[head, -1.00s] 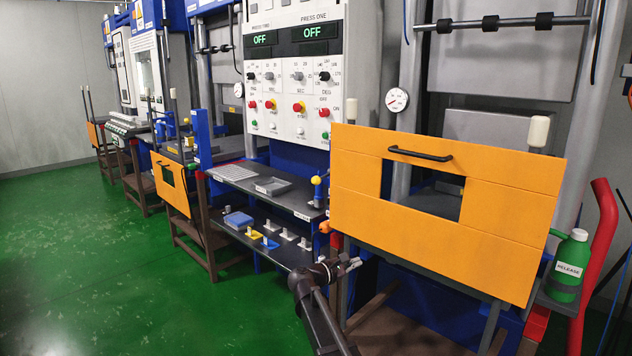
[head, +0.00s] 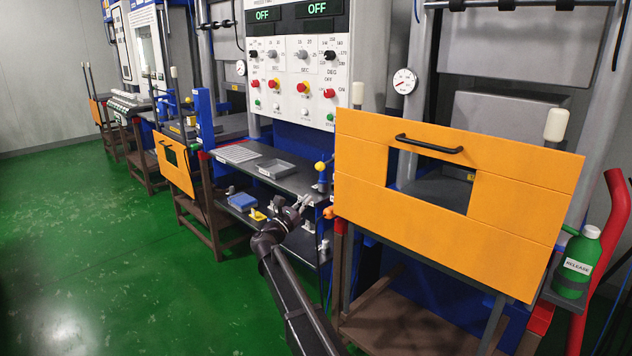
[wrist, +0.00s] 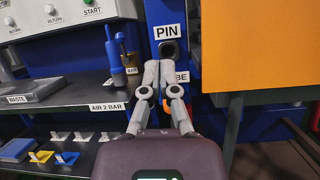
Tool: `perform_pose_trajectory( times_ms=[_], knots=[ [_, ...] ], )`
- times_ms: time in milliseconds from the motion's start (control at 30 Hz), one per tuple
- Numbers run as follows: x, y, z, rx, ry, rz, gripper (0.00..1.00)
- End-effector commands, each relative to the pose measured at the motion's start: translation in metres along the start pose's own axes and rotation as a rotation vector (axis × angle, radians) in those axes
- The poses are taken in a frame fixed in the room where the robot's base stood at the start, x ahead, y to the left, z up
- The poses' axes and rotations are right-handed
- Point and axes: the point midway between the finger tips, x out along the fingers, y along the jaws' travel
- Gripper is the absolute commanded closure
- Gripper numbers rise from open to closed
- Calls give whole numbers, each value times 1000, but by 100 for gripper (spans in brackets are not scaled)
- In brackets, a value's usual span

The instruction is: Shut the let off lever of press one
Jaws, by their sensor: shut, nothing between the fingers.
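My gripper (head: 303,202) is in front of the shelves beside the orange panel. In the wrist view its two fingers (wrist: 159,68) are shut and empty, pointing at a blue post with a PIN label and a dark round socket (wrist: 170,48). No lever is plainly marked as the let off lever. A lever with a yellow ball (head: 320,167) stands at the right end of the upper shelf. An orange knob (head: 328,212) sits below it by the panel's left edge. In the wrist view an orange part (wrist: 188,108) is partly hidden behind the fingers.
The orange guard panel (head: 450,255) with a black handle stands right of my gripper. The upper shelf (head: 290,182) holds a grey tray (head: 276,168). A green RELEASE bottle (head: 577,262) is at far right. The green floor at left is clear.

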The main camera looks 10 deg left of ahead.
Motion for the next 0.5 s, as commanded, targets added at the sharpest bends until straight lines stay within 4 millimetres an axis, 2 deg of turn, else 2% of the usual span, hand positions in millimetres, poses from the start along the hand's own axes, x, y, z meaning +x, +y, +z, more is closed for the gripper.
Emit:
perform_pose_trajectory(
  times_ms=[267,500],
  knots=[
    [16,1,1,1,1,0,100],
    [47,2,2,0,1,0,100]
  ],
)
